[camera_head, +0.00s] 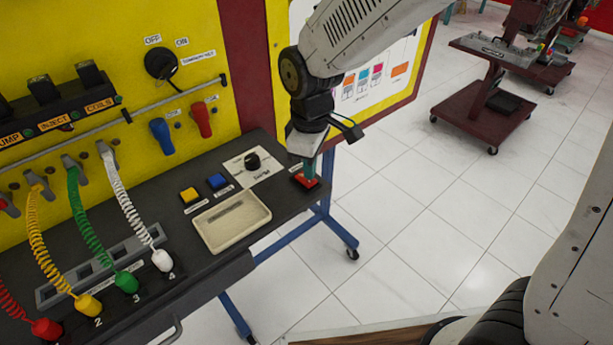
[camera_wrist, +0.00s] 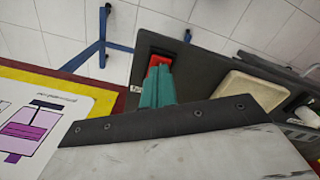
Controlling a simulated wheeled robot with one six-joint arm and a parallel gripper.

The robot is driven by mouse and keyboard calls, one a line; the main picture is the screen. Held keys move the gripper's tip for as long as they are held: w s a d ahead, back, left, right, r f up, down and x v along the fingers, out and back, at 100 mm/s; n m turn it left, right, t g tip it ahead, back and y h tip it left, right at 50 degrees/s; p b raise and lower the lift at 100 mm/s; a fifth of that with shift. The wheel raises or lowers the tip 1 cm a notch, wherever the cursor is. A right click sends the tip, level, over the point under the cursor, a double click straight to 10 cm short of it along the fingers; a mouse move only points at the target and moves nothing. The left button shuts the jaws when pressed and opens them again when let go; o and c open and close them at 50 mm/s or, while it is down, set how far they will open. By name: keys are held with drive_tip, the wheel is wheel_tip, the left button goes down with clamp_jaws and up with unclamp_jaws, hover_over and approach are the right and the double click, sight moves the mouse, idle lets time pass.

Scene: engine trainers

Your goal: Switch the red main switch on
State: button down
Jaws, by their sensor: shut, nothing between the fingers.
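The red main switch (camera_head: 302,181) sits at the right end of the dark bench panel. In the wrist view the red switch (camera_wrist: 160,60) shows just past my fingertips. My gripper (camera_head: 309,172) points down right over the switch, with its teal fingers shut and nothing held. In the wrist view my gripper (camera_wrist: 158,82) covers part of the switch. The tips are at or very near its surface; I cannot tell whether they touch. Which way the switch is tipped is hidden.
Left of the switch are a black knob (camera_head: 252,161), a blue button (camera_head: 217,181), a yellow button (camera_head: 189,195) and a beige tray (camera_head: 233,221). Coiled cables stand further left. The yellow panel (camera_head: 225,30) rises behind.

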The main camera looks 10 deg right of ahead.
sight(311, 182)
drive_tip(key=shift+f, duration=0.9)
idle(0.3)
drive_tip(key=shift+r, duration=3.5)
drive_tip(key=shift+s+d+m, duration=0.1)
drive_tip(key=shift+s+m, duration=0.1)
drive_tip(key=shift+m, duration=0.2)
drive_tip(key=s+d+r+m, duration=0.4)
drive_tip(key=s+d+m, duration=0.2)
drive_tip(key=s+d, duration=0.3)
drive_tip(key=s+d+r+m+t, duration=0.1)
drive_tip(key=s+d+r+m, duration=0.3)
drive_tip(key=s+d, duration=0.6)
drive_tip(key=shift+d+r+m, duration=0.3)
drive_tip(key=shift+d+m, duration=0.55)
drive_tip(key=shift+m, duration=0.15)
